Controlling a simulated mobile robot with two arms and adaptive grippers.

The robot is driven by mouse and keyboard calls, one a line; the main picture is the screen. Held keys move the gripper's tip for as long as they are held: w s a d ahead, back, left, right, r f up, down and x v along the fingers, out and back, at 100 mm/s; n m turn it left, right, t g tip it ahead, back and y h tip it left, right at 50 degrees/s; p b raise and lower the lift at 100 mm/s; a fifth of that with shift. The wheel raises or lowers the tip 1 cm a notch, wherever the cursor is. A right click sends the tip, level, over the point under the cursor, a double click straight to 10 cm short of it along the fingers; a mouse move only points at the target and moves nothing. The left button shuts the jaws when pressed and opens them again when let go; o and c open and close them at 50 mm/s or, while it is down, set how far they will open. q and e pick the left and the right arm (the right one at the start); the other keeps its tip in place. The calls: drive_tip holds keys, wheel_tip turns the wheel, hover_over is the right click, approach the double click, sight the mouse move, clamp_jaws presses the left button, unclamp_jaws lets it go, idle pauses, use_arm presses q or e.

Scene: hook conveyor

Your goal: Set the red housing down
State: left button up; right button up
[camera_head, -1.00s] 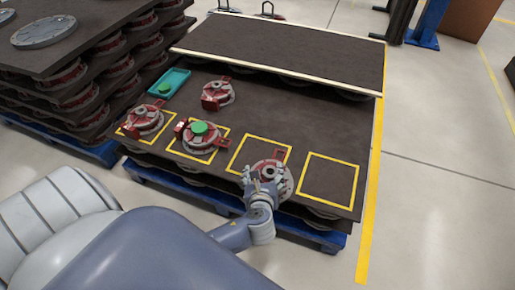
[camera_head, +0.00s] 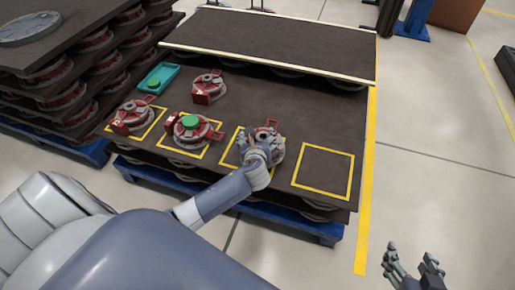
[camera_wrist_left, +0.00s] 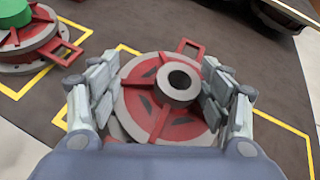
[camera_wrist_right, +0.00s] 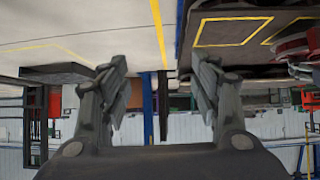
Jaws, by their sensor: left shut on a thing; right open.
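The red housing (camera_head: 270,136), a red and grey disc with a raised hub and a loop handle, is over the third yellow square from the left (camera_head: 226,155). It covers part of that square's right side. My left gripper (camera_head: 258,148) is shut on it, with fingers on both sides of the housing (camera_wrist_left: 155,122) in the left wrist view. Whether its underside touches the dark mat is hidden. My right gripper (camera_head: 412,268) is open and empty, off the pallet at the lower right.
Two housings stand at the left squares, one with a green disc (camera_head: 190,121). Another housing (camera_head: 208,87) sits behind, near a teal tray (camera_head: 150,83). The fourth yellow square (camera_head: 323,172) is empty. A raised dark layer (camera_head: 270,40) lies at the back.

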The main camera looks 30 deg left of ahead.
use_arm(q)
drive_tip(key=w+a, duration=0.1)
drive_tip(key=w+a+b, duration=0.1)
drive_tip(key=w, duration=0.1)
drive_tip(key=shift+w+r, duration=0.1)
drive_tip(key=shift+w, duration=0.1)
wheel_tip(320, 180, down, 3)
drive_tip(key=shift+f+b, duration=0.1)
drive_tip(key=shift+b, duration=0.95)
drive_tip(key=shift+f, duration=0.1)
use_arm(e)
drive_tip(key=w+a+r+t+y, duration=0.1)
drive_tip(key=w+r+t, duration=0.1)
drive_tip(key=r+t, duration=0.2)
drive_tip(key=w+a+r+t+y, duration=0.1)
drive_tip(key=r+t, duration=0.4)
drive_tip(key=r, duration=0.6)
drive_tip(key=shift+w+a+r+y, duration=0.15)
drive_tip(key=shift+w+a+y, duration=0.25)
drive_tip(key=shift+w+a, duration=0.55)
drive_tip(key=shift+w+d, duration=0.2)
use_arm(q)
drive_tip(key=o, duration=2.1)
drive_tip(key=shift+s+f, duration=0.2)
drive_tip(key=shift+f, duration=0.05)
drive_tip(key=shift+s+d, duration=0.1)
